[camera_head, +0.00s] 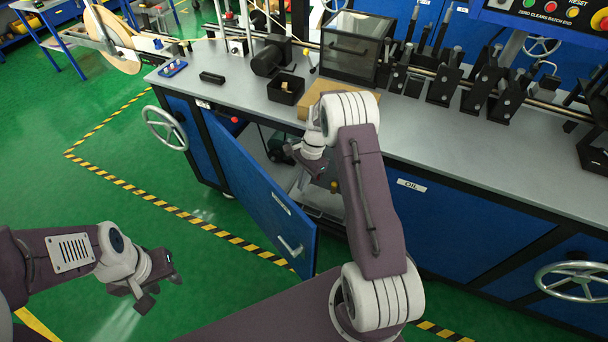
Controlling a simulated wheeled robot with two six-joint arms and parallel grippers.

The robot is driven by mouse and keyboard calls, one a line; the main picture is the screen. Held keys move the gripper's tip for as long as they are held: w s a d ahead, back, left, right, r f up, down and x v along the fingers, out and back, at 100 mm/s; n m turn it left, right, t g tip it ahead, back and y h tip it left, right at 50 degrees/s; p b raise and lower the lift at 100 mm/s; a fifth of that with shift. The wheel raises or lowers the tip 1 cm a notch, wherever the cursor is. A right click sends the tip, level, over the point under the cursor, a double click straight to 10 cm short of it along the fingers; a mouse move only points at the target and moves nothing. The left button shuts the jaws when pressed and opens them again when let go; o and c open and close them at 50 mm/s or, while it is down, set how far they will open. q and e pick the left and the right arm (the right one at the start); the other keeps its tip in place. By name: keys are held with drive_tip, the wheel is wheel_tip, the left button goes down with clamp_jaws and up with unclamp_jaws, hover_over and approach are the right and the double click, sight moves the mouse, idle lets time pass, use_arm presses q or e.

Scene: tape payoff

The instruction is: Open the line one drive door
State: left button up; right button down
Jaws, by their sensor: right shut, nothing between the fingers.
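The blue drive door (250,185) under the left part of the bench stands swung outward, its free edge toward me. Its pale handle (290,246) is near the lower free corner. Behind it the cabinet opening shows a dark interior with a small motor-like part (278,149). My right arm bends over the bench edge and its wrist drops into the opening behind the door. My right gripper (302,186) is shut and empty, mostly hidden by the door and arm; contact with the door cannot be told. My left gripper (160,290) is open and empty above the floor at lower left.
The grey bench top (230,90) carries a dark clear-fronted box (352,47), an open black bin (285,89) and several black roller stands. Handwheels (165,128) (578,281) stick out from the cabinet front. The green floor left of the door is free, with striped tape.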

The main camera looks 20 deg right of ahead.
drive_tip(key=shift+s+a+f, duration=0.25)
drive_tip(key=shift+a+f, duration=0.15)
drive_tip(key=shift+a, duration=0.35)
drive_tip(key=shift+s+a+f, duration=0.25)
drive_tip(key=shift+a+f, duration=0.1)
drive_tip(key=shift+a, duration=0.45)
drive_tip(key=shift+s+a+f, duration=0.25)
drive_tip(key=shift+a+f, duration=0.15)
drive_tip(key=shift+a, duration=0.35)
